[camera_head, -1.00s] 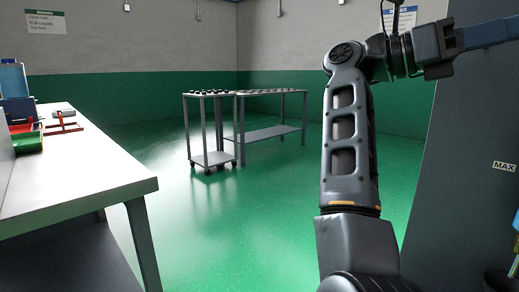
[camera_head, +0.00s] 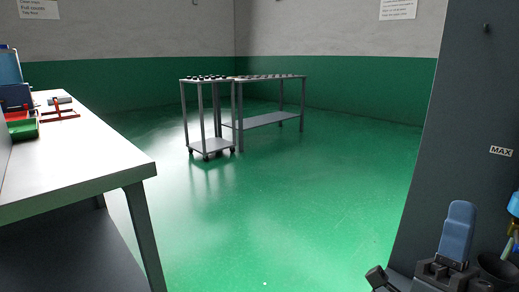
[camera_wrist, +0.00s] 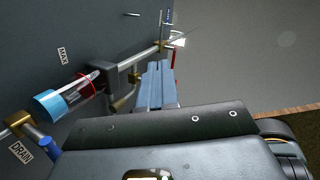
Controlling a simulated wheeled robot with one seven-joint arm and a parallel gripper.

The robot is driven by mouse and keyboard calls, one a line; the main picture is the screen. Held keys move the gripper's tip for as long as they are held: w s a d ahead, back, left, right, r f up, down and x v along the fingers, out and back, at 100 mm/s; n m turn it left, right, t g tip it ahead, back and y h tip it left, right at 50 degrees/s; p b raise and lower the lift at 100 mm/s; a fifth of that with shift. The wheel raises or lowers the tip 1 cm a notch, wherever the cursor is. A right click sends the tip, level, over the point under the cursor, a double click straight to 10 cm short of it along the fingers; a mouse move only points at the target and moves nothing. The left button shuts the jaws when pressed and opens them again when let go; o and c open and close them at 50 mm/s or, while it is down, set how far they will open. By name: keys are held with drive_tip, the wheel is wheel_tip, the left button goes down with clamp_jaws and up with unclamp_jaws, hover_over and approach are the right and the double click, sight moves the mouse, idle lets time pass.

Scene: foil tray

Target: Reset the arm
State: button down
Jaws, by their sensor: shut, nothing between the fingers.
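My gripper (camera_head: 460,212) is low at the right edge of the head view, its blue fingers pointing up beside the grey panel (camera_head: 470,110). Most of my arm is out of the head view. In the wrist view the blue fingers of my gripper (camera_wrist: 155,72) are together and hold nothing. They are close to metal pipework, and I cannot tell whether they touch it.
A pipe assembly with a blue-and-red cylinder (camera_wrist: 62,100) and a valve (camera_wrist: 128,95) is on the panel in the wrist view. A white bench (camera_head: 80,160) with red and green trays stands left. A cart (camera_head: 212,150) and table (camera_head: 270,121) stand behind open green floor.

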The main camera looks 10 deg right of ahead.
drive_tip(key=s+a+f+n+g+y, duration=0.1)
drive_tip(key=s+a+f+n+y, duration=0.1)
drive_tip(key=s+f+n+y, duration=0.6)
drive_tip(key=s+a+f+n+g+y, duration=0.1)
drive_tip(key=s+a+f+n+y, duration=0.2)
drive_tip(key=s+f+n+y, duration=0.45)
drive_tip(key=s+a+f+n+g+y, duration=0.2)
drive_tip(key=s+g, duration=0.2)
drive_tip(key=s, duration=0.3)
drive_tip(key=s+a+f+n+g+y, duration=0.1)
drive_tip(key=s+f+n+g+y, duration=0.15)
drive_tip(key=s, duration=0.35)
wheel_tip(320, 180, up, 21)
drive_tip(key=g+h+p, duration=0.1)
drive_tip(key=p, duration=1.9)
drive_tip(key=shift+s+r+p, duration=0.15)
drive_tip(key=shift+s+p, duration=0.1)
drive_tip(key=shift+p, duration=0.15)
drive_tip(key=shift+a, duration=0.1)
